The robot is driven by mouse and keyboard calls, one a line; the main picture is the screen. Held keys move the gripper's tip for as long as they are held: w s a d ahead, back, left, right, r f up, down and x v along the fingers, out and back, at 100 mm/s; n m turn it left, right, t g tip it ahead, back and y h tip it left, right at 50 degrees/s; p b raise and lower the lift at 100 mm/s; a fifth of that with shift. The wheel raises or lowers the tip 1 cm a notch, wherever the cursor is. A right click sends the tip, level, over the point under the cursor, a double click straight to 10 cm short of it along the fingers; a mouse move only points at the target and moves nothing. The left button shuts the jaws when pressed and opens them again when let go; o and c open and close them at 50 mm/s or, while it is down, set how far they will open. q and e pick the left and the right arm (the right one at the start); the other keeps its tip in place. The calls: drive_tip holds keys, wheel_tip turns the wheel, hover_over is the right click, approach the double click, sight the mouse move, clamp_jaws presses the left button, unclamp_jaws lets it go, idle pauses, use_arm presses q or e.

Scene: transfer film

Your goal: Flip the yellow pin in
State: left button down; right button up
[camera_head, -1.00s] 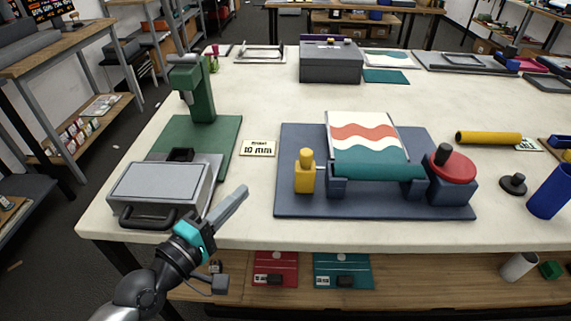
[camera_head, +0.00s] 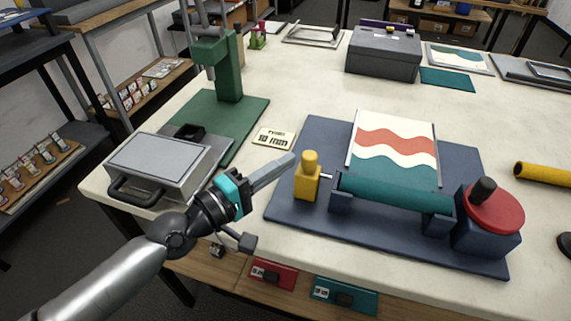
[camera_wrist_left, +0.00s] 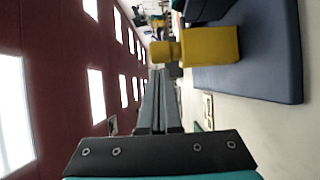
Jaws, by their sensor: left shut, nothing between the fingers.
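The yellow pin (camera_head: 308,178) stands upright at the left end of the teal roller (camera_head: 395,193) on the blue base board (camera_head: 286,209). A short thin rod joins its side towards the roller. My left gripper (camera_head: 291,158) is shut and empty, just left of the pin's knob, apart from it as far as I can tell. In the left wrist view the yellow pin (camera_wrist_left: 210,45) lies sideways beyond the closed fingertips (camera_wrist_left: 158,75). My right gripper is not in view.
A red disc with a black knob (camera_head: 494,207) sits at the roller's right end. A striped sheet (camera_head: 395,140) lies behind the roller. A grey box press (camera_head: 160,165) and a green stand (camera_head: 228,100) are at left. A small label card (camera_head: 273,139) lies behind my gripper.

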sight(307, 165)
use_arm(q)
drive_tip(key=d+p, duration=0.2)
drive_tip(key=d, duration=0.1)
drive_tip(key=shift+s+d, duration=0.2)
drive_tip(key=shift+s, duration=0.15)
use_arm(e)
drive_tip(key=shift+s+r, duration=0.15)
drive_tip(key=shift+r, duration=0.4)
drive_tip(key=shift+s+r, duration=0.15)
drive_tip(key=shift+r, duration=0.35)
use_arm(q)
drive_tip(key=shift+s, duration=0.1)
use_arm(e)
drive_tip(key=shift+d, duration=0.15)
